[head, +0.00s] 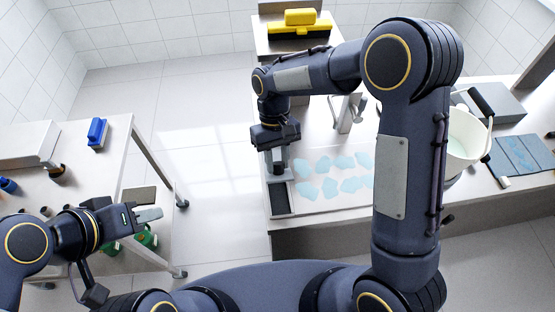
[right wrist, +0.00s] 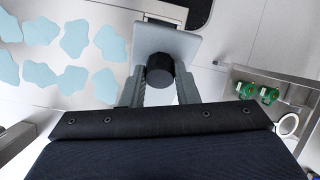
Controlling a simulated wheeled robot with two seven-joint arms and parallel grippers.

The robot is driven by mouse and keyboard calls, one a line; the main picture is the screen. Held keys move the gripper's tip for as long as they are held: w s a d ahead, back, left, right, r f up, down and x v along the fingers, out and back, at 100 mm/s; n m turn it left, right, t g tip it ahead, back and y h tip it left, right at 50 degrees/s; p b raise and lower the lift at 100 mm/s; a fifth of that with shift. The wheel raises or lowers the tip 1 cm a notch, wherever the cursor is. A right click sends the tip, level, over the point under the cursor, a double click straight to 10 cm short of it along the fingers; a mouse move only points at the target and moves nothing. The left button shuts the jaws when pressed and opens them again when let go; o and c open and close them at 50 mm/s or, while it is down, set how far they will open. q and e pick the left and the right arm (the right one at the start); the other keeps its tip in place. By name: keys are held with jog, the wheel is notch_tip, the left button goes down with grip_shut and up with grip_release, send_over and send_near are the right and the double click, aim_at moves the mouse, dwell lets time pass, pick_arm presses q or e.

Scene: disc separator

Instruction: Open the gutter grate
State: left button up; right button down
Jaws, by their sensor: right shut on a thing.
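In the right wrist view a dark round knob (right wrist: 160,69) stands on a grey plate (right wrist: 180,42), which looks like the gutter grate. My right gripper (right wrist: 160,88) is shut on the knob, one finger on each side. A dark recess (right wrist: 199,10) shows beside the plate. In the head view my right gripper (head: 278,160) points down at the left end of the right-hand bench, and a dark gutter opening (head: 280,198) shows just in front of it. My left gripper (head: 149,214) is away by the left table, and its finger gap is unclear.
Several pale blue patches (head: 347,162) lie on the bench top right of the gutter. A white bucket (head: 465,135) stands further right. A yellow and black tool (head: 300,23) lies at the back. A blue object (head: 97,131) is on the left table. Open floor (head: 215,155) lies between.

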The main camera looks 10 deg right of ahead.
jog(key=c, duration=1.1)
grip_release()
jog(key=shift+w+f, duration=0.1)
jog(key=shift+w, duration=0.3)
jog(key=shift+s, duration=0.1)
jog(key=shift+b+v, duration=0.45)
jog(key=shift+v, duration=3.5)
jog(key=shift+c, duration=0.3)
